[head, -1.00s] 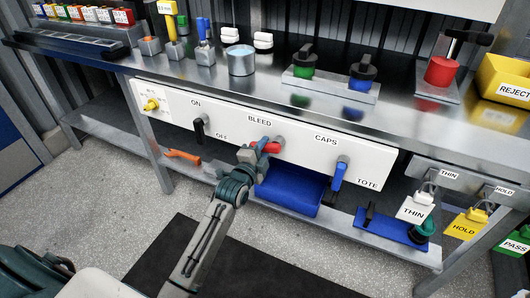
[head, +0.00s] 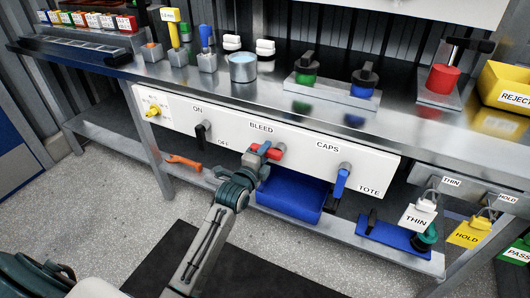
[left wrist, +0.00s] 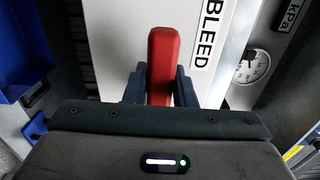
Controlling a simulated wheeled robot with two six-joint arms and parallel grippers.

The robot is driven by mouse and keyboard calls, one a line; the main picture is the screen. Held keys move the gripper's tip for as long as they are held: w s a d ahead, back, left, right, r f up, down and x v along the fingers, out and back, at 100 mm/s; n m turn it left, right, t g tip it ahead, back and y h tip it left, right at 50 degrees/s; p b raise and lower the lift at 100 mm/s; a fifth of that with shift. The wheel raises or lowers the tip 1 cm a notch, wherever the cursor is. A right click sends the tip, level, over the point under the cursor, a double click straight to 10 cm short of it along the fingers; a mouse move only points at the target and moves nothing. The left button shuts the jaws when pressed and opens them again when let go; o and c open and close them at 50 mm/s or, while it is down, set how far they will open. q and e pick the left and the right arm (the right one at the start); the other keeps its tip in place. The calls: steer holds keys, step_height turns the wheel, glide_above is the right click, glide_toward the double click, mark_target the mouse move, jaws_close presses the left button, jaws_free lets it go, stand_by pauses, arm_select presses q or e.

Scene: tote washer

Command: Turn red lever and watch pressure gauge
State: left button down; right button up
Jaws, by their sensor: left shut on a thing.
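The red lever (head: 272,151) sits under the word BLEED on the white panel and points left from its pivot. My left gripper (head: 259,157) is shut on it. In the left wrist view the red lever (left wrist: 160,65) lies between the two dark fingers of my left gripper (left wrist: 160,88). The pressure gauge (left wrist: 252,67), a round white dial marked kPa, shows at the right of the left wrist view. Its fine reading is too small to tell. My right gripper is not in view.
On the same panel are a black lever (head: 203,132) marked ON and OFF and a blue lever (head: 342,180) by CAPS and TOTE.

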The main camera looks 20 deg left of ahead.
arm_select(q)
steer(key=c, duration=1.2)
jaws_free()
steer(key=s, duration=1.1)
steer(key=shift+a, duration=0.15)
steer(key=shift+w, duration=0.1)
